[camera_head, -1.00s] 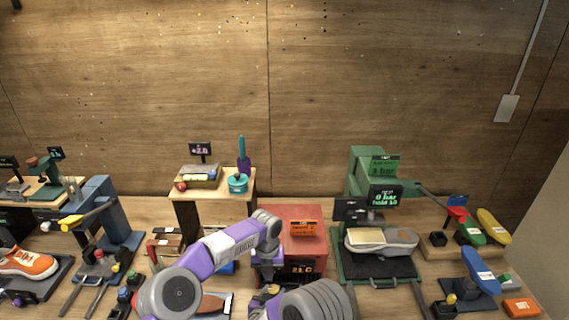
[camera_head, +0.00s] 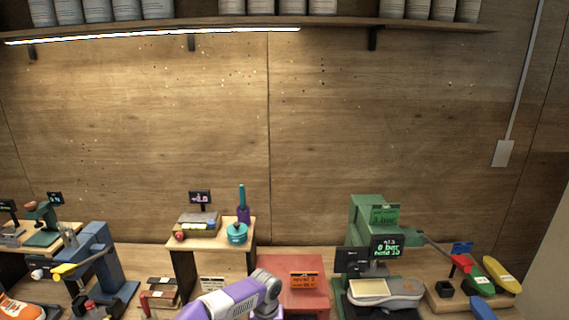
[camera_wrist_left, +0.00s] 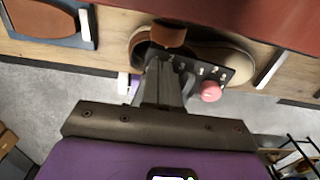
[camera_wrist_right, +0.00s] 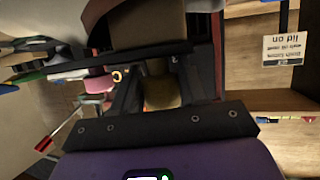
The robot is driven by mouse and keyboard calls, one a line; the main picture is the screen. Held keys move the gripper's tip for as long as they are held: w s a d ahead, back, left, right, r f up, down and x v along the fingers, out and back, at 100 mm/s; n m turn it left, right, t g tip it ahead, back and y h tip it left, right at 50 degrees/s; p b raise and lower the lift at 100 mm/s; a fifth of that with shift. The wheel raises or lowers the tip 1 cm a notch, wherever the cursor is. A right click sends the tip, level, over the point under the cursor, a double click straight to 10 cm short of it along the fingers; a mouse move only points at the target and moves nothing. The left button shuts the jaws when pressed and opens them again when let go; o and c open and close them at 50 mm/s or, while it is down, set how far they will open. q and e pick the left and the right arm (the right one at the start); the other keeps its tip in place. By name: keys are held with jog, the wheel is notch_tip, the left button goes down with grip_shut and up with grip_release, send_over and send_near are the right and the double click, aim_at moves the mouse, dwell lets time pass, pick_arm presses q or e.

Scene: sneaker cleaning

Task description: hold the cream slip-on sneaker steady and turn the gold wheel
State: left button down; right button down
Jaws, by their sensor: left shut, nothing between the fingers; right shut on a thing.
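A cream sneaker (camera_wrist_left: 228,50) lies at the top of the left wrist view, under a red edge. My left gripper (camera_wrist_left: 166,66) is shut and empty beside it, at the shoe's opening, close to a brown round part (camera_wrist_left: 168,33). I cannot tell whether the fingers touch the shoe. In the right wrist view my right gripper (camera_wrist_right: 160,72) is shut on a gold-brown rounded piece, which looks like the gold wheel (camera_wrist_right: 162,93). A tan block (camera_wrist_right: 148,24) partly hides the area beyond it. Both grippers are below the head view's edge.
A dark numbered plate (camera_wrist_left: 205,72) with a pink knob (camera_wrist_left: 210,92) sits close to my left fingers. The head view shows a red box (camera_head: 304,297), a green press (camera_head: 366,222) with a grey shoe (camera_head: 402,292), and a small wooden stand (camera_head: 228,239).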

pick_arm(q)
jog(key=shift+s+d, duration=0.15)
jog(key=shift+d, duration=0.25)
jog(key=shift+d+r, duration=0.1)
jog(key=shift+d, duration=1.2)
jog(key=shift+s+d, duration=0.1)
jog(key=shift+s, duration=0.05)
jog(key=shift+w, duration=0.35)
notch_tip(320, 180, up, 6)
jog(key=shift+w+a, duration=0.25)
jog(key=shift+w, duration=0.05)
